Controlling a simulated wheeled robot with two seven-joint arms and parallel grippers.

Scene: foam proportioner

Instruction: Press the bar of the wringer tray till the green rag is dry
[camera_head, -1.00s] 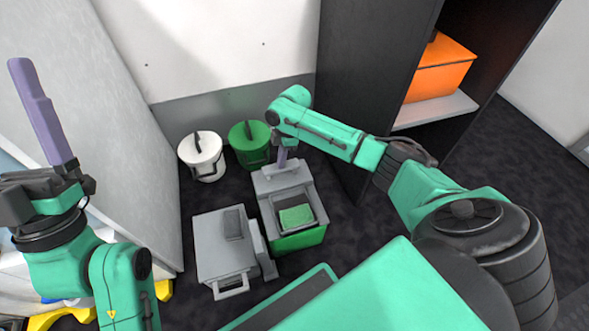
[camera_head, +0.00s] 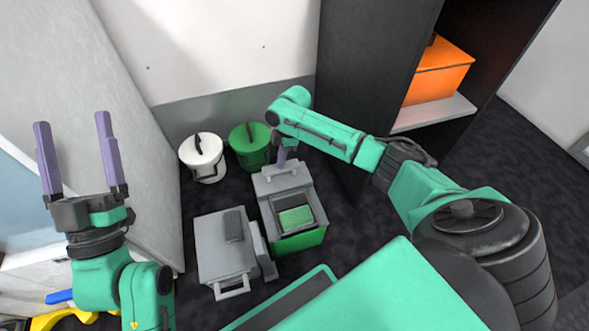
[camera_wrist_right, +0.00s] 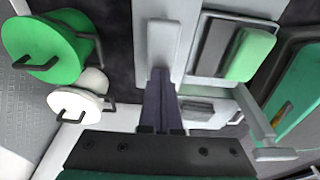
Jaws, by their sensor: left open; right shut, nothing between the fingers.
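The grey wringer tray (camera_head: 268,186) sits on a green container on the dark floor. The green rag (camera_head: 296,216) lies in its dark recess; it also shows in the right wrist view (camera_wrist_right: 252,52). My right gripper (camera_head: 284,163) is shut and empty, pointing down at the tray's back end. In the right wrist view its fingertips (camera_wrist_right: 160,73) meet the end of the light grey bar (camera_wrist_right: 158,42); whether they press on it I cannot tell. My left gripper (camera_head: 72,118) is open and empty, raised at the far left, away from the tray.
A grey box with a handle (camera_head: 218,255) stands left of the wringer. A white bucket (camera_head: 203,160) and a green bucket (camera_head: 250,152) stand behind. A dark cabinet (camera_head: 362,60) holding an orange box (camera_head: 438,78) is at the right. A pale wall panel (camera_head: 140,150) bounds the left.

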